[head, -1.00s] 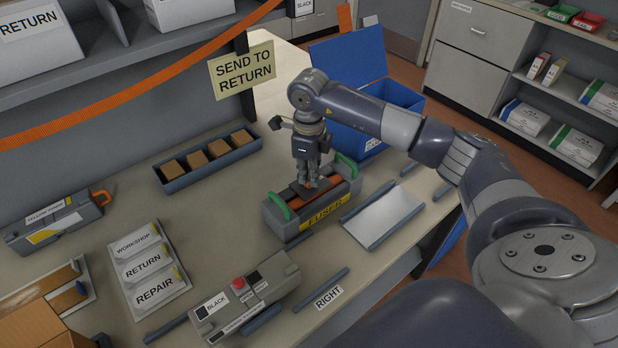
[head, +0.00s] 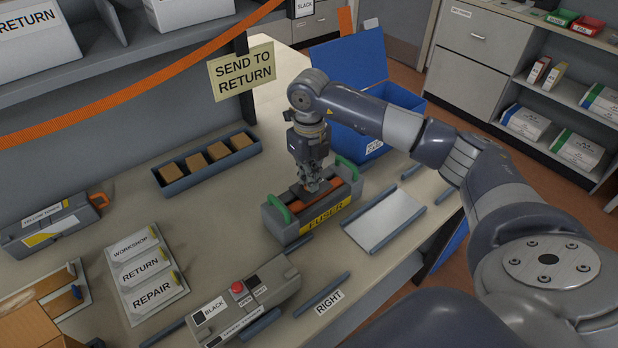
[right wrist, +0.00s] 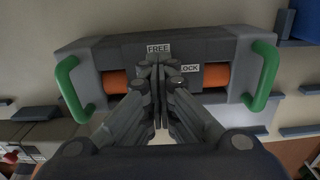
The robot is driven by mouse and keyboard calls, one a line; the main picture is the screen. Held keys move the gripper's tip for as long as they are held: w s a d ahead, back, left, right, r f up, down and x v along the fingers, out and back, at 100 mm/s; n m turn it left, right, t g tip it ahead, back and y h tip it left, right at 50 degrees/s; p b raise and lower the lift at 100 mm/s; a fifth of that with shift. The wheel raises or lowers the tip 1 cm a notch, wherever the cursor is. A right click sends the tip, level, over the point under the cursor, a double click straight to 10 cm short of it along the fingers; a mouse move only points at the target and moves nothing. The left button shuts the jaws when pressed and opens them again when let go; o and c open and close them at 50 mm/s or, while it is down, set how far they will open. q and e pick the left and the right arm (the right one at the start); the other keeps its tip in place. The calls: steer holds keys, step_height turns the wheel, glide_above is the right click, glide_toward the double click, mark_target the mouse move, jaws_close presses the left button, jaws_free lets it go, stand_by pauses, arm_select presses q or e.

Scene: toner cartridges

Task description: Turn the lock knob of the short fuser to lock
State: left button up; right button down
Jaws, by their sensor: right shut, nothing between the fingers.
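The short fuser (head: 326,211) is a grey unit with an orange roller, green end handles and a yellow FUSER label, standing on the bench in the head view. In the right wrist view the fuser (right wrist: 115,60) shows a FREE label at its top middle and a LOCK label to the right. My right gripper (head: 312,187) points down over the middle of the fuser. Its fingers (right wrist: 160,75) are together between the two labels and hide the lock knob, so its setting cannot be seen. My left gripper is not in view.
A white plate between blue-grey rails (head: 384,219) lies right of the fuser. A black toner cartridge (head: 246,301) lies in front. A tray of brown blocks (head: 176,189) stands behind left, and a blue open bin (head: 405,97) stands behind right.

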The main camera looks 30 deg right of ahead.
stand_by(0.4)
steer(key=c, duration=1.9)
jaws_free()
steer(key=shift+c, duration=0.2)
steer(key=o, duration=0.6)
step_height(320, 180, up, 3)
steer(key=shift+w+d+f, duration=0.1)
steer(key=shift+w+d, duration=0.05)
step_height(320, 180, up, 9)
steer(key=shift+r, duration=0.2)
steer(key=shift+r, duration=0.15)
steer(key=shift+r+p, duration=5.1)
steer(key=shift+r, duration=1)
